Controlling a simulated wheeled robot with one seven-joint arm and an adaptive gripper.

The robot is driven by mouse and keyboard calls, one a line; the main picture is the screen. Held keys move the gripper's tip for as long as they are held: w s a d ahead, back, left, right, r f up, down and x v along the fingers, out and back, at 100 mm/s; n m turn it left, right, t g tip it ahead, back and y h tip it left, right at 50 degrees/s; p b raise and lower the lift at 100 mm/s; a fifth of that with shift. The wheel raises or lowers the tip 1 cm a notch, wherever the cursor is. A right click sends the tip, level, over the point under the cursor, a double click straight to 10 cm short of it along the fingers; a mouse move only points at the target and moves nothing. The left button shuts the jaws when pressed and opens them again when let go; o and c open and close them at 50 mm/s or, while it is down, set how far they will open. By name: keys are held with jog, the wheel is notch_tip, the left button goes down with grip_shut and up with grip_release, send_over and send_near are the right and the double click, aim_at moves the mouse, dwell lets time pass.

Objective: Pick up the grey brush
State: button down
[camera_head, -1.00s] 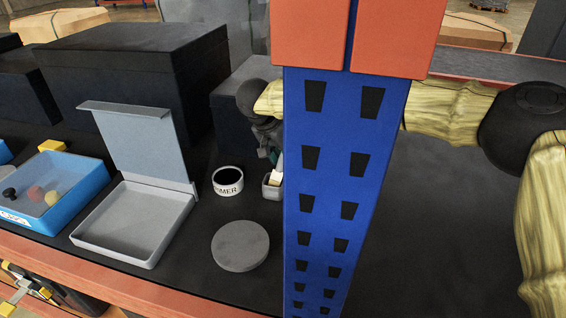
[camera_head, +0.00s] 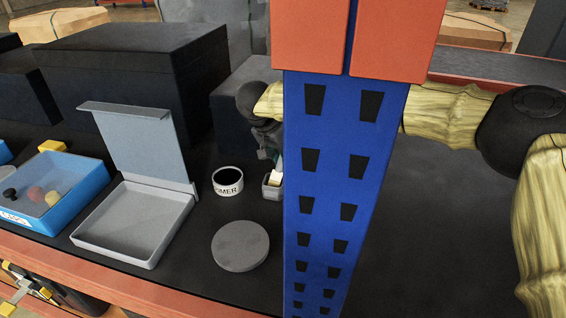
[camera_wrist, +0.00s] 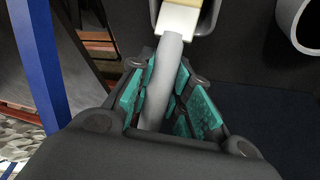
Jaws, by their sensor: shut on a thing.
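The grey brush (camera_wrist: 167,70) shows in the wrist view, with its grey handle running between my teal finger pads. My gripper (camera_wrist: 165,92) is shut on the handle. The brush's white collar and cream end lie at a small grey holder (camera_wrist: 208,18); I cannot tell whether they are inside it or just above it. In the head view, my gripper (camera_head: 265,148) is small and partly hidden by a blue column, just above the holder (camera_head: 270,190). Only the pale end of the brush (camera_head: 277,167) shows clearly there.
An open grey box (camera_head: 140,255) and a blue bin (camera_head: 50,215) are further left. Dark boxes (camera_head: 135,85) stand behind.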

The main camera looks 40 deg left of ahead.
jog(key=shift+r, duration=0.1)
notch_tip(320, 180, up, 10)
jog(key=shift+r+b, duration=0.15)
jog(key=shift+b, duration=1)
